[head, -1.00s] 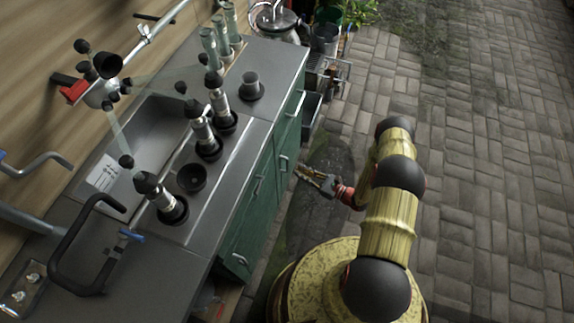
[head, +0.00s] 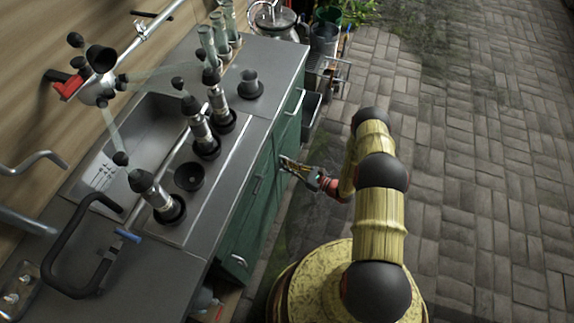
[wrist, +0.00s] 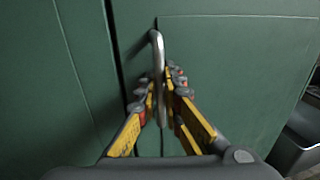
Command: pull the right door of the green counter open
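The green counter (head: 262,205) stands at the left in the head view, its green front facing my arm. My gripper (head: 286,163) is at the front of its right door (wrist: 235,90). In the wrist view, the door's upright metal handle (wrist: 158,60) stands between the two yellow fingers of my gripper (wrist: 157,86). The fingers are apart, one on each side of the handle; whether either touches it is unclear. The door looks closed. A dark upright gap runs left of the handle.
Another door handle (head: 257,186) is on the counter front to the left, and a further handle (head: 296,103) is higher at the far end. Metal bins and a rack (head: 325,75) stand beyond the counter. The brick paving (head: 480,180) to the right is clear.

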